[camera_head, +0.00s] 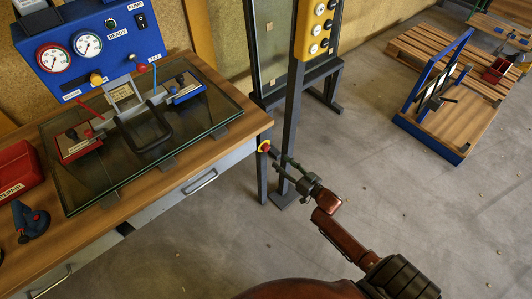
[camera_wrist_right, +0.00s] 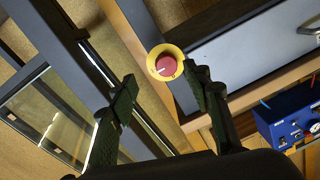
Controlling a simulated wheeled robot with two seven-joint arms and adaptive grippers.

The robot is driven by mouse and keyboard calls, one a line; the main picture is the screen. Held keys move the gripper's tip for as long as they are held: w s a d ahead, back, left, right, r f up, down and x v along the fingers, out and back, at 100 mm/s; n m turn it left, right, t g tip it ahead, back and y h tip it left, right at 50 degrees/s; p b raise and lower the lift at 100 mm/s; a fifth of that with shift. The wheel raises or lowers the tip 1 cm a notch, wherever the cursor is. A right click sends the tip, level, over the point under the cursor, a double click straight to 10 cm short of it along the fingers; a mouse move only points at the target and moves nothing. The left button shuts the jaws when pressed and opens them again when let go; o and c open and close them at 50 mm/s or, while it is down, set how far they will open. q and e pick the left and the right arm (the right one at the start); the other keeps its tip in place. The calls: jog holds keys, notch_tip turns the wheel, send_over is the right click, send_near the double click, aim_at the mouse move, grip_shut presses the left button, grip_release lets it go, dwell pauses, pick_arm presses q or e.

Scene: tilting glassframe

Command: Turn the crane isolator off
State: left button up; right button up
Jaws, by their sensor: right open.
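A red round knob on a yellow disc (camera_head: 264,146), which I take as the crane isolator, sits at the table's front right corner, by a dark post. It also shows in the right wrist view (camera_wrist_right: 165,66), with its red face towards the camera. No label is legible on it. My right gripper (camera_head: 285,168) is open and empty, just right of and below the knob in the head view. In the wrist view its fingers (camera_wrist_right: 160,84) are spread, the right fingertip close beside the yellow disc. Contact cannot be told. My left gripper is not in view.
A wooden table (camera_head: 222,150) carries a glass pane with a lifting frame (camera_head: 150,128) and a blue gauge panel (camera_head: 90,45). A yellow button box (camera_head: 317,30) hangs on a post. A blue-edged wooden trolley (camera_head: 433,130) stands right.

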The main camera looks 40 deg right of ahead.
aim_at(268, 149)
jog(key=w, duration=0.2)
jog(key=w+b, duration=0.1)
jog(key=w, duration=0.1)
jog(key=w+a+r+b, duration=0.1)
jog(key=w, duration=0.1)
jog(key=shift+w+r, duration=0.1)
jog(key=shift+w, duration=0.1)
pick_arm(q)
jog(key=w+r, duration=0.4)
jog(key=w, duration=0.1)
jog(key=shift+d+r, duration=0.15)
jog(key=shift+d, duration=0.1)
pick_arm(e)
jog(key=shift+w+a+r, duration=0.1)
jog(key=shift+w+a, duration=0.05)
jog(key=shift+w, duration=0.7)
jog(key=shift+c, duration=0.5)
jog(key=c, duration=1.1)
jog(key=shift+o, duration=0.2)
